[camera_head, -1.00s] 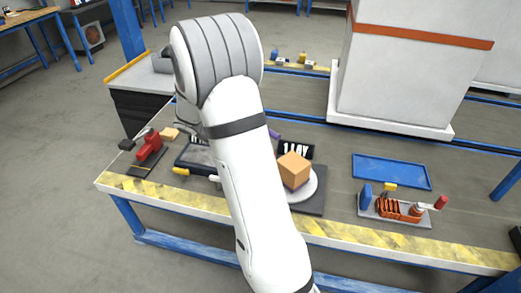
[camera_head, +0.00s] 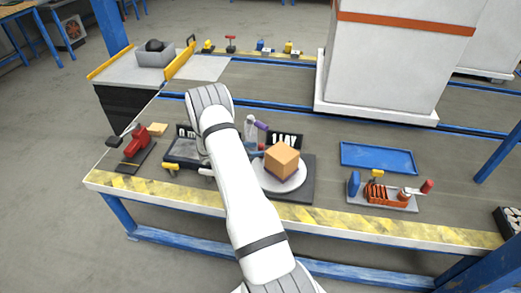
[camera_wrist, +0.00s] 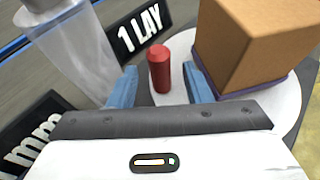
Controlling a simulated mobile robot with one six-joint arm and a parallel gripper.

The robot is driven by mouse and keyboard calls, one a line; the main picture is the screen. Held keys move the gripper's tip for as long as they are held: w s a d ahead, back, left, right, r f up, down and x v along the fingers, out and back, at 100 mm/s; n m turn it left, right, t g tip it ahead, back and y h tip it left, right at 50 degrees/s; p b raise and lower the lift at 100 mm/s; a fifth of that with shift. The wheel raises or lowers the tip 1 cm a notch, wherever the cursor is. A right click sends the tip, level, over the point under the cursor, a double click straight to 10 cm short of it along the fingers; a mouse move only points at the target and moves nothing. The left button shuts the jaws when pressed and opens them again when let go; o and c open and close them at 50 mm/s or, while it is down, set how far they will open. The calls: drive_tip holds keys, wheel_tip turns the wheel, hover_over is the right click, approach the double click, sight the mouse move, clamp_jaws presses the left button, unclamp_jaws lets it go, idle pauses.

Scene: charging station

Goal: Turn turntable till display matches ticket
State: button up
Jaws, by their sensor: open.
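The turntable is a round white disc (camera_head: 292,184) on a dark base, and its edge also shows in the wrist view (camera_wrist: 288,108). A brown box (camera_head: 282,160) on a purple base sits on the disc. A red upright peg (camera_wrist: 159,66) stands at the disc's edge, left of the box. My gripper (camera_wrist: 160,80) is open, with its blue fingers on either side of the peg; contact cannot be told. Behind stands a black sign with white characters like "1 LAY" (camera_head: 286,139), partly cut off in the wrist view. Another black sign (camera_wrist: 30,138) reads "mm" in part.
A clear bottle (camera_wrist: 72,50) stands close left of my gripper. A blue tray (camera_head: 378,157) and a rack of tools (camera_head: 382,194) lie to the right. A red clamp-like tool (camera_head: 137,142) is at the left. A large white cabinet (camera_head: 395,65) stands behind.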

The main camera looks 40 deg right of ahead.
sight(262, 149)
drive_tip(key=shift+x, duration=1.9)
clamp_jaws()
drive_tip(key=shift+a+f, duration=0.1)
drive_tip(key=shift+a, duration=0.05)
drive_tip(key=shift+s, duration=0.15)
